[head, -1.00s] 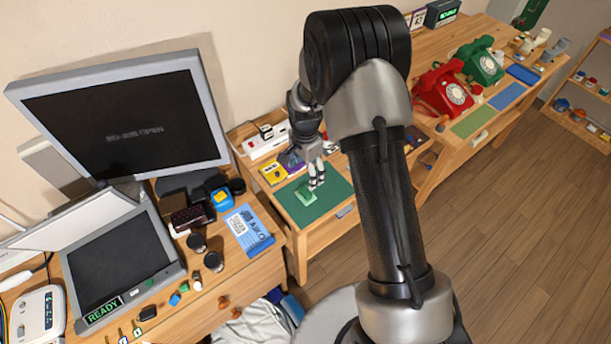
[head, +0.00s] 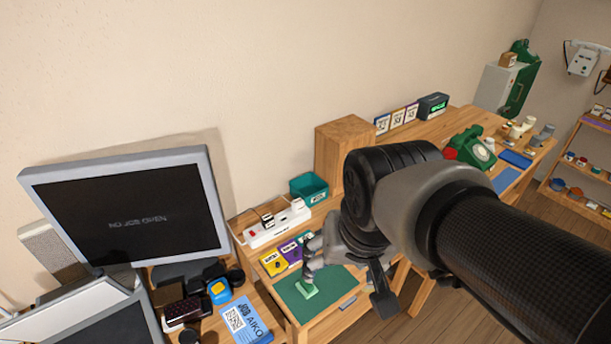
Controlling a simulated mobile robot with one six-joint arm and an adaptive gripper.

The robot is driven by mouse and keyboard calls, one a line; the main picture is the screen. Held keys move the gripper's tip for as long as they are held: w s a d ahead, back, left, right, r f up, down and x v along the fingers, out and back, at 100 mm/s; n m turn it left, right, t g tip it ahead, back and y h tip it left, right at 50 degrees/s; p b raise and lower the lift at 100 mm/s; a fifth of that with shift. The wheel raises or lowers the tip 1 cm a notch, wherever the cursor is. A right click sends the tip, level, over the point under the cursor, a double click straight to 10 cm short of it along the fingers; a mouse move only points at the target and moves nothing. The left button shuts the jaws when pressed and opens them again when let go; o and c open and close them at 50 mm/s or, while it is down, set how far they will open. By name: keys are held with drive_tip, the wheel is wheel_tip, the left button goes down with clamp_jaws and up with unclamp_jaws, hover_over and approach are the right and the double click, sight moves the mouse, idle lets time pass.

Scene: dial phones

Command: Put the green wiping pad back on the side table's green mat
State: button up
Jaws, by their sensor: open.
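The light green wiping pad (head: 307,289) rests on the dark green mat (head: 342,283) on the side table, towards the mat's left part. It looks flat, with a small raised part on top. My gripper (head: 312,268) is open, close above and behind the pad, with its fingers over the mat. The gap between the fingertips and the pad is too small to judge in this view. My arm comes in from the right and hides the area to the right of the mat.
Yellow (head: 274,263) and purple (head: 290,251) boxes sit just behind the mat. A white power strip (head: 278,228) and a teal bin (head: 309,187) stand further back, near a wooden block (head: 343,160). A monitor (head: 130,210) stands at left.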

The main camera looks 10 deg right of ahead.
drive_tip(key=s+n, duration=0.2)
drive_tip(key=s, duration=0.5)
drive_tip(key=shift+r+n+t, duration=0.15)
drive_tip(key=shift+n+t, duration=0.15)
drive_tip(key=shift+t, duration=0.1)
drive_tip(key=shift+w, duration=0.1)
drive_tip(key=shift+c, duration=0.6)
